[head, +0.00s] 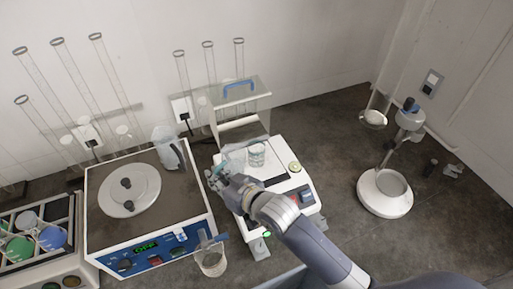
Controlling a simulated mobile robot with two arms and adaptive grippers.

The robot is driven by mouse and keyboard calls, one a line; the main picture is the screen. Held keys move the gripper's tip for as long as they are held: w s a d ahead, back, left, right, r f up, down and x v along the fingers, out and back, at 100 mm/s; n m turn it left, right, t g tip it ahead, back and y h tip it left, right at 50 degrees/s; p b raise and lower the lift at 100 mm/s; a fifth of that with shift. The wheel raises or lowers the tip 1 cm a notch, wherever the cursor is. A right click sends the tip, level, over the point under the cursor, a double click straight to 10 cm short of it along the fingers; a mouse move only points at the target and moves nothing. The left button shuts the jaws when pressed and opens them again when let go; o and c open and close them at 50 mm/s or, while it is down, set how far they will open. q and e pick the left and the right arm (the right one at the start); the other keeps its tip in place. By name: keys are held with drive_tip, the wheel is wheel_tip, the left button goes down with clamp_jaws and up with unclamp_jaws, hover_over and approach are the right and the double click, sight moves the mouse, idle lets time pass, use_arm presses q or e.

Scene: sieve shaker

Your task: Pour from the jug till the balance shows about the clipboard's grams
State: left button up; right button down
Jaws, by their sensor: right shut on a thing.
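The white balance (305,181) stands at the middle, with a clear beaker (257,157) on its pan. Its display is too small to read. My right gripper (214,174) is at the balance's left edge, shut on a clear vessel (236,155) that looks like the jug. The vessel is next to the beaker and partly hidden by the gripper; I cannot tell its tilt or whether anything flows. A second clear jug-like vessel (165,148) with a dark handle is at the left. I cannot make out the clipboard or its figure. My left gripper is not in view.
A clear hood with a blue handle (240,86) stands behind the balance. A blue-fronted machine (150,255) with a round white plate is left. A white round-based stand (384,194) is right, with bare bench between.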

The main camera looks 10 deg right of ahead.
sight(225, 166)
drive_tip(key=shift+w+d+f+b, duration=0.2)
drive_tip(key=shift+f+b, duration=0.15)
drive_tip(key=shift+f, duration=0.3)
drive_tip(key=shift+w+d+r+m+g+y, duration=0.15)
drive_tip(key=shift+r+m, duration=0.1)
drive_tip(key=shift+r, duration=0.05)
drive_tip(key=shift+w+d+r+m+g+y, duration=0.1)
drive_tip(key=shift+w+r+m+g+y, duration=0.05)
drive_tip(key=shift+r+m, duration=0.15)
drive_tip(key=shift+w+d+r+m+y, duration=0.25)
drive_tip(key=shift+d+r+m+y, duration=0.05)
drive_tip(key=shift+d+r+m, duration=0.15)
drive_tip(key=shift+w+d+r+m+g+y+b, duration=0.3)
drive_tip(key=shift+w+d+m+g+b, duration=0.15)
drive_tip(key=shift+b, duration=0.2)
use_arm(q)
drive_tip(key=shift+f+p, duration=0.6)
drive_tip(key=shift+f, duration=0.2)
use_arm(e)
drive_tip(key=shift+m+g+y, duration=0.45)
drive_tip(key=shift+m+y, duration=0.15)
drive_tip(key=shift+m, duration=0.25)
drive_tip(key=r, duration=0.1)
drive_tip(key=w+d+r, duration=0.1)
drive_tip(key=r, duration=0.3)
drive_tip(key=shift+w+d, duration=0.4)
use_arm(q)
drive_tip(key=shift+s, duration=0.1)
use_arm(e)
drive_tip(key=shift+s+d, duration=0.15)
